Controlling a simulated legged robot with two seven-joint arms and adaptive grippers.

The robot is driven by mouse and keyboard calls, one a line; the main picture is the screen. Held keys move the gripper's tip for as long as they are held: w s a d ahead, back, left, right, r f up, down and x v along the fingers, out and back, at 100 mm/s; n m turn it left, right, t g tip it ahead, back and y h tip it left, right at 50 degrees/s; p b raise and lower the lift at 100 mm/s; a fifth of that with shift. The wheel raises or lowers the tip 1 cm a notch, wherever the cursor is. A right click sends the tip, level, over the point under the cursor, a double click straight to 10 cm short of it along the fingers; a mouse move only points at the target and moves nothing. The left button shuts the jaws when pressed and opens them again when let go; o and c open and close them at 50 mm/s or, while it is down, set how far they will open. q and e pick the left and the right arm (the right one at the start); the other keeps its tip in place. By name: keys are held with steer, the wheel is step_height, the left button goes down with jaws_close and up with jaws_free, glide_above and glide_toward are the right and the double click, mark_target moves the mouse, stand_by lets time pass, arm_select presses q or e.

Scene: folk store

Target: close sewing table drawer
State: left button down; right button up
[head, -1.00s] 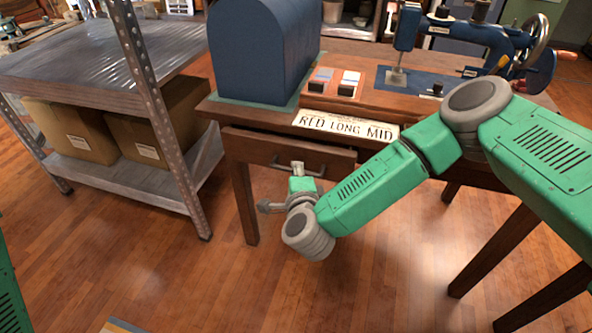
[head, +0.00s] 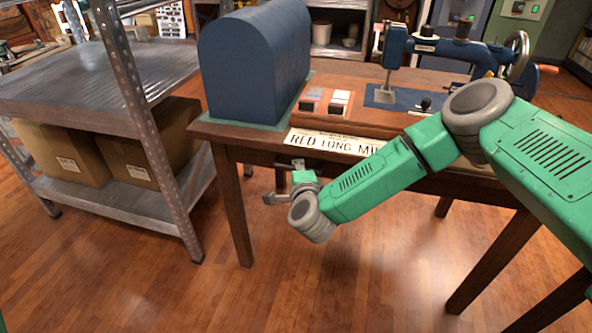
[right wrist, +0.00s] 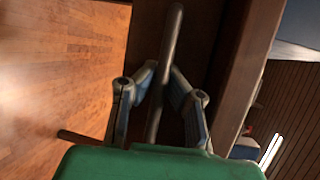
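The wooden sewing table (head: 224,133) stands in the centre of the head view. Its drawer front (head: 262,158) shows as a narrow band under the tabletop and looks about level with the table frame; my right arm hides part of it. My right gripper (head: 284,180) is at the drawer front. In the right wrist view, its two fingers converge on either side of the long bar handle (right wrist: 172,40), with little gap, and appear shut on it. The dark drawer face (right wrist: 205,45) lies beside the handle. My left gripper is not in view.
A blue domed case (head: 245,70), a name sign (head: 330,145) and a blue sewing machine (head: 440,47) are on the tabletop. A metal shelf (head: 85,90) with cardboard boxes (head: 140,160) stands close at left. The wooden floor (head: 330,285) in front is clear.

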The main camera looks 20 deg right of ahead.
steer(key=o, duration=0.4)
steer(key=shift+w+f, duration=0.1)
steer(key=shift+f, duration=0.05)
steer(key=v, duration=1.2)
